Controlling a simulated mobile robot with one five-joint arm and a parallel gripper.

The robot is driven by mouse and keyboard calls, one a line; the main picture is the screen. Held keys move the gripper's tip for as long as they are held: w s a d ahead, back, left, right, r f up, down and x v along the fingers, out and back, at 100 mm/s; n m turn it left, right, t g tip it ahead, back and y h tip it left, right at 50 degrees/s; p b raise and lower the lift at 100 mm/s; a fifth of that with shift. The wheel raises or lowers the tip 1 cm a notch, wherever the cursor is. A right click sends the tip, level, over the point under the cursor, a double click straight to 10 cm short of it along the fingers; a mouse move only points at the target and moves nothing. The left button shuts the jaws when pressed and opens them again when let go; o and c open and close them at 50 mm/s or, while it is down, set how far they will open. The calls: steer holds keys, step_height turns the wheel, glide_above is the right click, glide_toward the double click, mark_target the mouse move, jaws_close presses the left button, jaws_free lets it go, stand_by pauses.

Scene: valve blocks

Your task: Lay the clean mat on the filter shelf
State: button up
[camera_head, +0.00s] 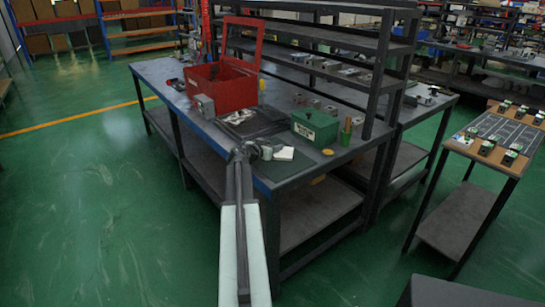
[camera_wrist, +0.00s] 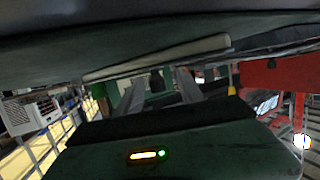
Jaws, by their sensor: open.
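A small white mat-like pad (camera_head: 285,154) lies at the near edge of the workbench (camera_head: 318,160) in the head view. My gripper (camera_head: 264,151) is just left of the pad, low over the bench edge. In the wrist view its two fingers (camera_wrist: 158,88) are apart with nothing clearly between them. A pale flat edge (camera_wrist: 160,58), likely the same pad, runs close by the fingers there; I cannot tell whether they touch. Which surface is the filter shelf is not clear; a dark multi-level rack (camera_head: 330,45) stands along the bench's back.
An open red toolbox (camera_head: 222,88) and a green box (camera_head: 315,127) stand on the bench beyond my gripper. A dark tray (camera_head: 250,124) lies between them. A small side table (camera_head: 487,140) with several parts is at right. Green floor at left is clear.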

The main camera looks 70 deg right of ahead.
jaws_close()
steer(key=shift+r, duration=0.1)
steer(key=shift+r+p, duration=0.45)
steer(key=shift+p, duration=0.1)
step_height(320, 180, up, 3)
steer(key=p, duration=0.3)
steer(key=shift+r, duration=0.15)
steer(key=w+a+p, duration=0.1)
steer(key=w+a, duration=0.1)
steer(key=a, duration=0.6)
steer(key=w+a, duration=0.2)
steer(key=a, duration=0.6)
step_height(320, 180, up, 14)
steer(key=p, duration=1.3)
steer(key=shift+s+d+r+p, duration=0.15)
steer(key=shift+p, duration=0.15)
